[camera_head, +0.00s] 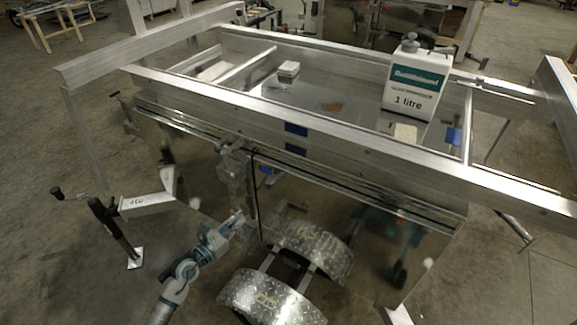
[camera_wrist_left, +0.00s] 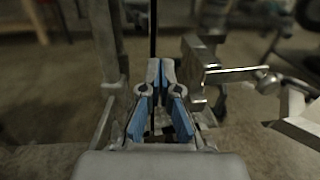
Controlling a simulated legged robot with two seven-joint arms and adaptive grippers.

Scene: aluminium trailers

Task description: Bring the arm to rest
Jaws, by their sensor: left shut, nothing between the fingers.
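My left arm (camera_head: 183,270) comes in from the bottom left in the head view. Its gripper (camera_head: 236,218) is in front of the trailer's near side, low beside the metal post and bracket. In the left wrist view the left gripper (camera_wrist_left: 161,66) has its fingertips together, with blue pads along the fingers and nothing between them. A dark vertical line shows just beyond the fingertips in that view; I cannot tell whether it touches them. My right gripper is in neither view.
An aluminium trailer frame (camera_head: 330,131) fills the middle. A white 1 litre container (camera_head: 416,80) stands in its bed. Chequer-plate mudguards (camera_head: 272,297) lie right of my arm. A crank-handled jack stand (camera_head: 112,229) stands to the left. Concrete floor (camera_head: 60,285) is clear at the lower left.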

